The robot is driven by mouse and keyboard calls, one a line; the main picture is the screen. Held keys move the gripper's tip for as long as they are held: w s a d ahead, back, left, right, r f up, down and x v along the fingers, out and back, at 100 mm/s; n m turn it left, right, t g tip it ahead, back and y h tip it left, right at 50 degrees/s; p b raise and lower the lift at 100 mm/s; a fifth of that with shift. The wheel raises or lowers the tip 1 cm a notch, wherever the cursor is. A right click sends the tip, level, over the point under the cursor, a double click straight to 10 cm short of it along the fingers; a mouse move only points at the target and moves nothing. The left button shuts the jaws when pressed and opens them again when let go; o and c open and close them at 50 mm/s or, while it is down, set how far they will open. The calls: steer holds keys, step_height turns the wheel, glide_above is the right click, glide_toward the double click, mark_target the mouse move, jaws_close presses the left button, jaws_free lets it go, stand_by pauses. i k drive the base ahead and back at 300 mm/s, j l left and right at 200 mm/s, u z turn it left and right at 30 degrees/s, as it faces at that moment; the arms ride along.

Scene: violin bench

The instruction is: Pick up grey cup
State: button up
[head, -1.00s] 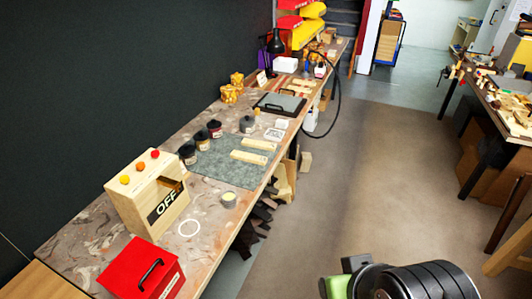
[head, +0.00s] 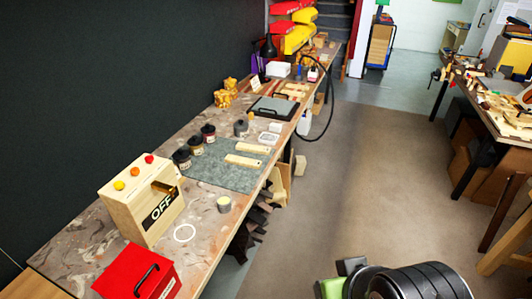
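A small grey cup (head: 224,205) with a pale yellow top or filling stands upright near the front edge of the long workbench (head: 95,225). It is just right of the wooden OFF box and behind a white ring (head: 185,233) lying flat on the bench. Nothing touches the cup. Only a black ribbed part and a green part of my arm show at the bottom right, over the floor and well apart from the cup. My gripper's fingers cannot be made out.
The wooden OFF box (head: 142,199) and a red box (head: 134,271) stand nearby. Dark jars (head: 183,159) and pale wooden bars (head: 243,160) lie behind, around a grey mat (head: 225,178). Floor (head: 330,215) right of the bench is clear. Another bench (head: 497,115) stands right.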

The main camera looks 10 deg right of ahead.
mark_target(224, 202)
steer(key=i+u, duration=0.25)
steer(key=u, duration=0.25)
steer(key=i+l+u, duration=0.1)
steer(key=i+u, duration=0.15)
steer(key=u, duration=0.25)
steer(key=i+l+u, duration=0.2)
steer(key=u, duration=0.25)
steer(key=i+l+u, duration=0.15)
steer(key=u, duration=0.35)
steer(key=l, duration=0.1)
